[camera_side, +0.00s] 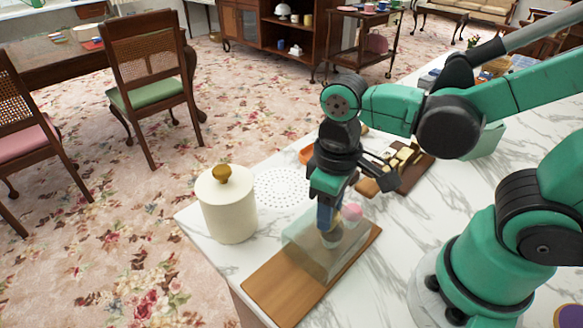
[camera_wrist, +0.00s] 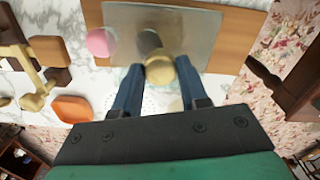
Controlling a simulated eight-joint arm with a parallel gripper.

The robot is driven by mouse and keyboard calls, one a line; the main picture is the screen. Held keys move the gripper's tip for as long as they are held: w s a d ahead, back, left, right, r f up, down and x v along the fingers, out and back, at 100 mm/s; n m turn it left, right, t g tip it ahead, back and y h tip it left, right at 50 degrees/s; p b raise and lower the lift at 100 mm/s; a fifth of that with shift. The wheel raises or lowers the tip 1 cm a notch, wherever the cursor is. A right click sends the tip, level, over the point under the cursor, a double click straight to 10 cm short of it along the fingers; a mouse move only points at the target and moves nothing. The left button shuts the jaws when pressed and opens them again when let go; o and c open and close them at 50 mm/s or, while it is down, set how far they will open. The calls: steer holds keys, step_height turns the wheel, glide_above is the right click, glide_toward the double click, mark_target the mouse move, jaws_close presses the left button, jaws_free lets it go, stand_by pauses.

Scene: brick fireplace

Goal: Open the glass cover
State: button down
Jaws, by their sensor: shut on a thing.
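The glass cover (camera_side: 305,252) is a clear, box-like lid over the wooden board (camera_side: 272,290). In the wrist view the cover (camera_wrist: 190,25) lies at the top, over the board (camera_wrist: 238,40). Its round gold knob (camera_wrist: 160,70) sits between my fingertips. My gripper (camera_side: 328,228) points down at the top of the cover and is shut on the knob; it also shows in the wrist view (camera_wrist: 158,75). The fingers partly hide the knob in the side view. I cannot tell whether the cover's lower edge touches the board.
A cream canister (camera_side: 228,208) with a gold knob stands left of the board. A white perforated mat (camera_side: 280,187) lies behind. A pink round item (camera_side: 351,212) is close beside or behind the cover; I cannot tell which. A board with blocks (camera_side: 400,168) lies farther back.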

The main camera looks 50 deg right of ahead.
steer(key=a, duration=0.7)
steer(key=shift+a, duration=0.2)
steer(key=shift+c, duration=2.3)
jaws_free()
steer(key=shift+r, duration=2.8)
